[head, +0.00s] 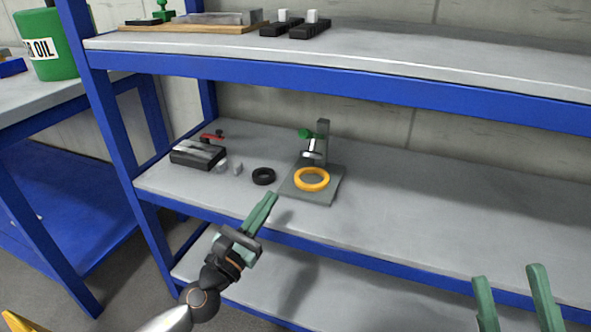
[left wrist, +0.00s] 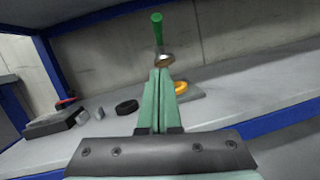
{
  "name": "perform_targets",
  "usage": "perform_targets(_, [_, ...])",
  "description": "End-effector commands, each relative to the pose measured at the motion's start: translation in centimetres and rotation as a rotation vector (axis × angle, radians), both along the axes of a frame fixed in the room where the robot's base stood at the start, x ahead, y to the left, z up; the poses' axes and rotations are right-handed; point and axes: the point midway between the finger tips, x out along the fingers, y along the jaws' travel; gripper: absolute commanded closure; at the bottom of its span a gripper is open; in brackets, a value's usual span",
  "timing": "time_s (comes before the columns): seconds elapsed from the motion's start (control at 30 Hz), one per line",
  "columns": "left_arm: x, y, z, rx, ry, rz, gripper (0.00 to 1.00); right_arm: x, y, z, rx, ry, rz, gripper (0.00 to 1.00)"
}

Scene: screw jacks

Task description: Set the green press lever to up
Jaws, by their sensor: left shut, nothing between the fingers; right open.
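The press (head: 323,135) stands on a grey base plate (head: 331,194) on the middle shelf. Its green lever (head: 305,133) points to the left at the top of the column in the head view. In the left wrist view the green lever handle (left wrist: 157,27) shows above my fingertips, over a metal ram. A yellow ring (head: 312,179) lies on the base plate. My left gripper (head: 272,196) is shut and empty, in front of the press and apart from it; its fingers (left wrist: 160,73) hide part of the press. My right gripper (head: 510,274) is open and empty, at the lower right.
A black ring (head: 263,176) lies left of the base plate. A dark vise-like block with a red handle (head: 212,136) and small grey pieces stand further left. The upper shelf (head: 400,72) overhangs, with a blue front edge. A blue post (head: 108,120) bounds the left; the shelf's right is clear.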

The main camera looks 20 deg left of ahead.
Motion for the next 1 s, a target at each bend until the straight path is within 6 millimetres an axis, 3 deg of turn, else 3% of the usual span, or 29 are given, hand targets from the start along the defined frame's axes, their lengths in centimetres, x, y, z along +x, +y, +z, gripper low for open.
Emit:
perform_targets(0.27, [2.3, -0.4, 1.0, 0.002, -0.007, 0.001, 1.0, -0.2, 0.0, 0.8, 0.005, -0.01, 0.003, 0.5])
perform_targets(0.7, [9.6, -1.8, 2.7, 0.0, -0.004, 0.0, 1.0, -0.2, -0.1, 1.1, 0.008, -0.009, 0.004, 0.5])
perform_targets(0.8, [10.4, -2.1, 4.7, 0.001, -0.005, 0.0, 1.0, -0.1, -0.1, 2.4, 0.001, -0.013, 0.0, 0.5])
perform_targets(1.0, [11.2, -2.5, 5.9, 0.002, -0.003, -0.001, 1.0, -0.3, -0.1, 3.1, -0.009, -0.03, -0.008, 0.5])
